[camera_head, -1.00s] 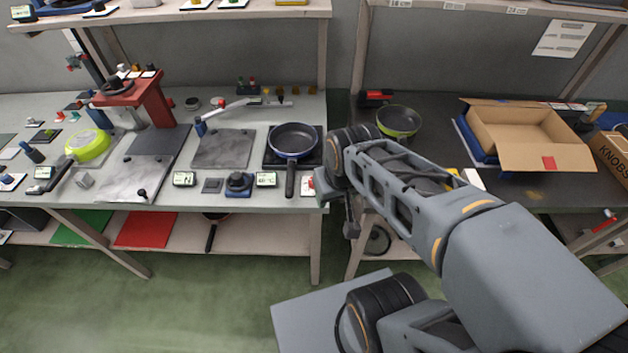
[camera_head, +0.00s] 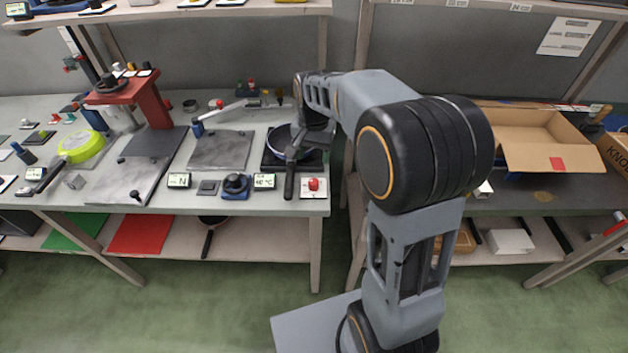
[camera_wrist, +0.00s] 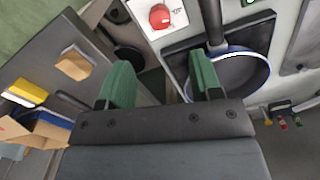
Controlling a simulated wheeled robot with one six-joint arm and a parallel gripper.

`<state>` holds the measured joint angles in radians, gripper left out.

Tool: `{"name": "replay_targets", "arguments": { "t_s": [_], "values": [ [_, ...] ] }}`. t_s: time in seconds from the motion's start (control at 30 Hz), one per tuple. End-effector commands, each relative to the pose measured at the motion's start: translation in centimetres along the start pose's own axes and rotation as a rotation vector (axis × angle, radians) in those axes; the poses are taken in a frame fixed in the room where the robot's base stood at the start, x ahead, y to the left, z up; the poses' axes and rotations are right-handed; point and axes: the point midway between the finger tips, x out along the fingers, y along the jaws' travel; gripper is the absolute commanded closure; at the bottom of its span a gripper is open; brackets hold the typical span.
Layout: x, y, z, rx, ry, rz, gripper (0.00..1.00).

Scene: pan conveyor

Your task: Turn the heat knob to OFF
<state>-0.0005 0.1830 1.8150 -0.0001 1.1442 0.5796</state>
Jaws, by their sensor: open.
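A red round knob (camera_head: 314,184) sits on a white plate at the front right corner of the left bench. It also shows at the top of the wrist view (camera_wrist: 160,16), beyond my fingers. A dark knob on a blue base (camera_head: 236,184) stands left of a display (camera_head: 264,181) that seems to read 40 °C. I cannot read which knob is marked for heat, nor either setting. My gripper (camera_head: 298,147) is above the pan and hot plate, behind the red knob and apart from it. In the wrist view its green fingers (camera_wrist: 162,82) are spread and empty.
A dark blue-rimmed pan (camera_head: 279,138) sits on the black hot plate, its handle pointing forward between the two knobs. My arm hides part of the pan. Another display (camera_head: 179,180) and a red press (camera_head: 127,92) stand farther left. An open cardboard box (camera_head: 545,150) is on the right bench.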

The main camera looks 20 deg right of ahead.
Motion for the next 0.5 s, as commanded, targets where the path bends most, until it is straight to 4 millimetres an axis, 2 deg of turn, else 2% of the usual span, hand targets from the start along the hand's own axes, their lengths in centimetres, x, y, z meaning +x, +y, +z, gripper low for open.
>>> {"name": "replay_targets", "arguments": {
  "t_s": [0.03,0.2,0.5],
  "values": [
    [1.2,0.0,0.0,0.0,-0.004,0.003,0.41],
    [4.6,0.1,0.1,-0.001,-0.004,0.003,0.41],
    [8.9,0.0,0.0,-0.002,-0.002,0.001,0.41]
  ]
}}
